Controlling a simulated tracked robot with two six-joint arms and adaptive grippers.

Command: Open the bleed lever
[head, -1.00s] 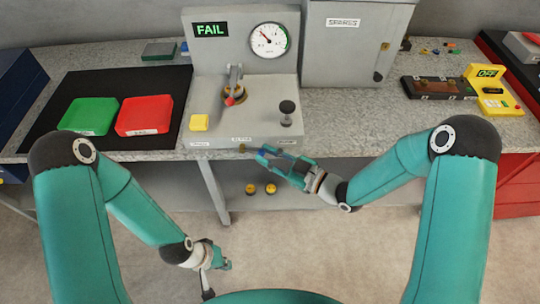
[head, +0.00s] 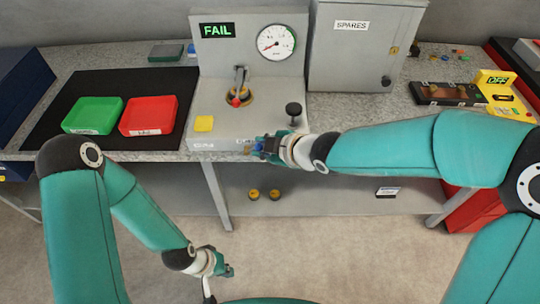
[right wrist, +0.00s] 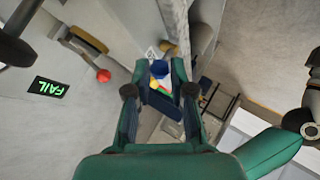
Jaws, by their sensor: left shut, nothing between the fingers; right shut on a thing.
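A grey test stand (head: 205,112) has a FAIL display (head: 217,30) and a round gauge (head: 276,42). On its deck, a lever with a red ball end (head: 236,102) sits at a brass fitting; the red ball (right wrist: 103,75) also shows in the right wrist view. Which part is the bleed lever, I cannot tell from the labels. My right gripper (head: 262,147) is shut on a small blue part (right wrist: 160,68) at the stand's front edge, close to a brass piece (right wrist: 168,47); contact is unclear. My left gripper (head: 226,270) is shut and empty, low before the bench.
A green tray (head: 93,115) and a red tray (head: 148,115) lie on a black mat at left. A SPARES cabinet (head: 345,60) stands behind right.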

